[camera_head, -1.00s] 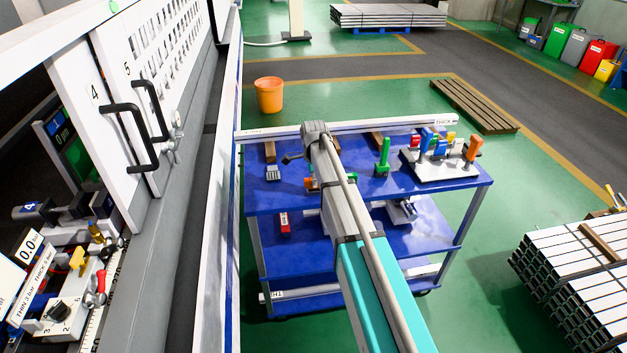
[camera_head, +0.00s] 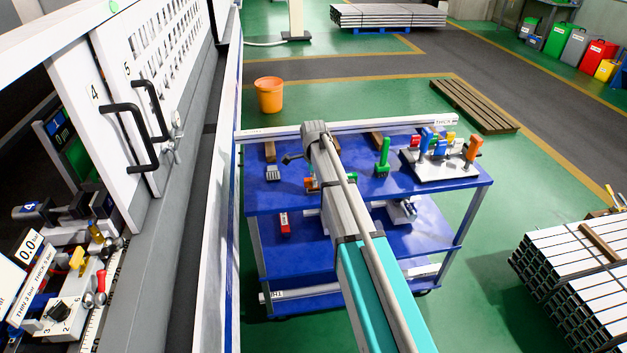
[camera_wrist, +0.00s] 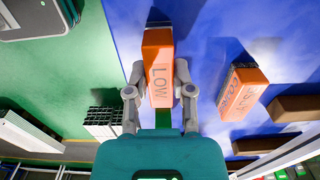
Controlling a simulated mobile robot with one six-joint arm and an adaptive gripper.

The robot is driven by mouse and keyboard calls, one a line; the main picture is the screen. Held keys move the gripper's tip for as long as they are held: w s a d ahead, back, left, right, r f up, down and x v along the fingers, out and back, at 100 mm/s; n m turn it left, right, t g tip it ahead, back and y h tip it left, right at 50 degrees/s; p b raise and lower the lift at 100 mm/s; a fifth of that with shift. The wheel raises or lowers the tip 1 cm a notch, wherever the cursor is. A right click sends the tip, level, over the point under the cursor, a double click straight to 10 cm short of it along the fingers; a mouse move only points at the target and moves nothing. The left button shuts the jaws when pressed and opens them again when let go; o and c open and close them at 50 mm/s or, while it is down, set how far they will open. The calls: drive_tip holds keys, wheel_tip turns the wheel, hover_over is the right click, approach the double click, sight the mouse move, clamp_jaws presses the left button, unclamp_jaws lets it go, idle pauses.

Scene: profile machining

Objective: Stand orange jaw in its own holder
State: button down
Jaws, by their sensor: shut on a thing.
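An orange jaw (camera_wrist: 160,75) marked "LOW" is between the fingers of my gripper (camera_wrist: 161,95) in the wrist view. The gripper is shut on it, over the blue trolley top. A second orange block (camera_wrist: 241,92) with dark lettering lies apart to the right. In the head view, my arm hides the gripper; an orange piece (camera_head: 311,184) shows beside the arm, and I cannot tell which block it is. A pale fixture plate (camera_head: 445,172) on the trolley's right carries blue and orange handled pieces. I cannot tell which place is the orange jaw's holder.
The blue trolley (camera_head: 290,199) has a long white profile (camera_head: 375,126) along its far edge. A green upright piece (camera_head: 382,157) stands left of the fixture plate. A grey machine with black door handles (camera_head: 130,140) is at left. Stacked profiles (camera_head: 575,260) stand at right.

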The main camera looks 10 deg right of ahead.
drive_tip(key=shift+f+b, duration=1)
idle(0.3)
drive_tip(key=shift+c, duration=2)
unclamp_jaws()
drive_tip(key=shift+r, duration=0.15)
